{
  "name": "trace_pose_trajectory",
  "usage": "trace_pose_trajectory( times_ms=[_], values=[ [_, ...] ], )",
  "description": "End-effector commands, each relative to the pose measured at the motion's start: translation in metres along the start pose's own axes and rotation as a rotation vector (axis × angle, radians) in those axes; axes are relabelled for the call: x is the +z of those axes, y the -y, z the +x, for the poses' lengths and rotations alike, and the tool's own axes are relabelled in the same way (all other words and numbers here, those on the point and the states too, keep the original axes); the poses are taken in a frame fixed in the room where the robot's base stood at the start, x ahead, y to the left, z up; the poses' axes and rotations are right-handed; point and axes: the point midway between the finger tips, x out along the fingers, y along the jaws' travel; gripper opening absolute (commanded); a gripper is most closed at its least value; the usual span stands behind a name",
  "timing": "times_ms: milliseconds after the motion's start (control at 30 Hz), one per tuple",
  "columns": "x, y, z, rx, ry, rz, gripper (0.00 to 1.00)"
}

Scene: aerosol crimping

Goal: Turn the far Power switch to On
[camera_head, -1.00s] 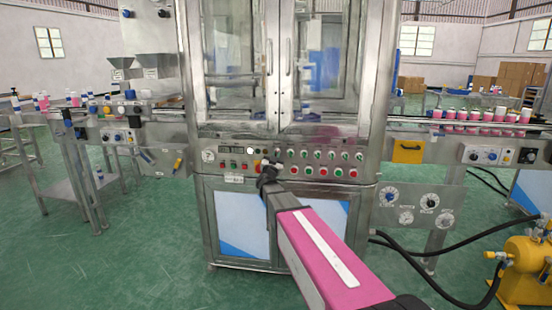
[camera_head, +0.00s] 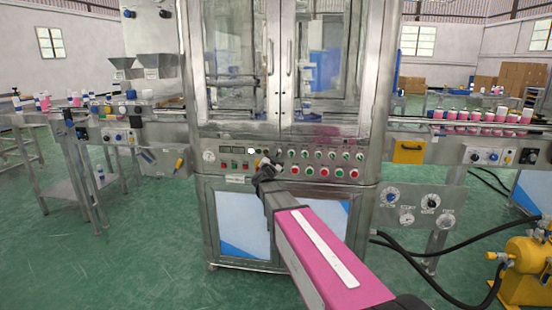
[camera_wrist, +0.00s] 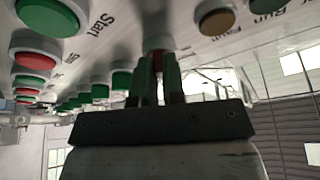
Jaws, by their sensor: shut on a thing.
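The control panel (camera_head: 320,160) runs across the front of the steel machine below its glass doors. My gripper (camera_head: 262,163) reaches its left-middle part in the head view. In the wrist view my gripper (camera_wrist: 158,82) has its two fingers close together against the panel face, shut on a small switch (camera_wrist: 158,55). Only a reddish bit and the pale round base of the switch show between and above the fingertips. Its label and the position it points to are hidden.
In the wrist view a green Start button (camera_wrist: 50,15) and a red button (camera_wrist: 36,60) lie left of the fingers. Amber (camera_wrist: 214,18) and green (camera_wrist: 262,5) round parts lie to the right. A conveyor with pink cans (camera_head: 480,116) stands at the right.

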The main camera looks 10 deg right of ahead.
Motion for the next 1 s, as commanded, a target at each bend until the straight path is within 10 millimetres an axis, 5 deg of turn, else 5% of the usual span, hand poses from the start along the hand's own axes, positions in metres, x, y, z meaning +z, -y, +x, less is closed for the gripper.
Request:
trace_pose_trajectory(
  times_ms=[33,133,533,1000],
  values=[
    [0.000,0.000,-0.001,0.001,0.001,0.004,0.00],
    [0.000,0.000,0.000,0.001,0.001,0.003,0.35],
    [-0.001,0.000,-0.008,0.000,0.001,0.001,0.35],
    [-0.002,-0.001,-0.088,0.000,0.002,0.002,0.35]
  ],
)
